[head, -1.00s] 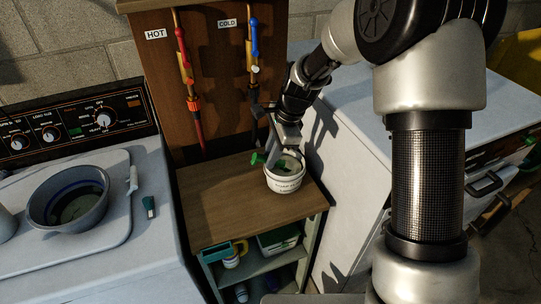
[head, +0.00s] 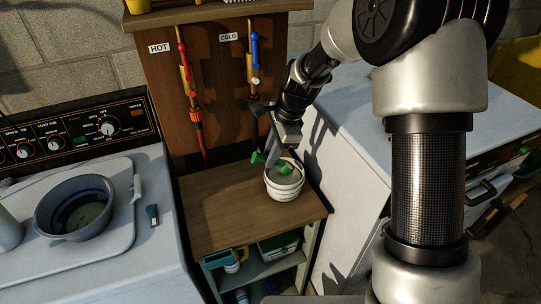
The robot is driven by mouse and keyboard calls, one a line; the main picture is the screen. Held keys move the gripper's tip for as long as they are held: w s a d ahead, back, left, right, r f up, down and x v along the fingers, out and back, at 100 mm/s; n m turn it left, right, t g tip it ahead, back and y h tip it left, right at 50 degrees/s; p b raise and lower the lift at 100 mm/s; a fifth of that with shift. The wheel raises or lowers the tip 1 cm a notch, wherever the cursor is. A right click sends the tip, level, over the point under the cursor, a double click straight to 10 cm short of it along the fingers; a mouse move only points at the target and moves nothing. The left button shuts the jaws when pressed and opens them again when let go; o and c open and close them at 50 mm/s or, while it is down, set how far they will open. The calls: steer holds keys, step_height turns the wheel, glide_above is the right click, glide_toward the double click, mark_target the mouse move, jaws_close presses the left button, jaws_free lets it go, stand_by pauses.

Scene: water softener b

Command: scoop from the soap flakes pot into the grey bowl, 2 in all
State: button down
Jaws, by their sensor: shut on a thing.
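The white soap flakes pot (head: 285,187) stands upright near the right edge of the small wooden cabinet top. My gripper (head: 273,155) is just above the pot's rim, shut on a green scoop (head: 284,170). Part of the scoop shows over the pot's opening and a green part sticks out to the left. I cannot tell how deep it is or whether it holds flakes.
The bowl rests on a pale board (head: 122,228), with a white-handled tool (head: 136,187) and a small teal brush (head: 152,214) close by. Hot and cold pipes with valves (head: 254,60) rise behind the pot. The wooden top (head: 222,222) is bare left of the pot.

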step_height(320, 180, up, 3)
steer(key=shift+r+p, duration=0.15)
steer(key=shift+p, duration=0.7)
steer(key=shift+s+a+t+h+p, duration=0.15)
steer(key=shift+t+h+p, duration=0.1)
steer(key=shift+h, duration=0.3)
steer(key=shift+w+a+t+h+p, duration=0.1)
steer(key=shift+t+h+p, duration=0.15)
steer(key=shift+h, duration=0.3)
steer(key=h+b, duration=0.1)
steer(key=t+h+b, duration=0.1)
steer(key=shift+f+n+h, duration=0.3)
steer(key=shift+f+h, duration=0.05)
steer(key=shift+h, duration=0.05)
steer(key=shift+d+r+t+h+b, duration=0.15)
steer(key=shift+t+h+b, duration=0.15)
steer(key=shift+h+b, duration=0.2)
steer(key=shift+d+r, duration=0.1)
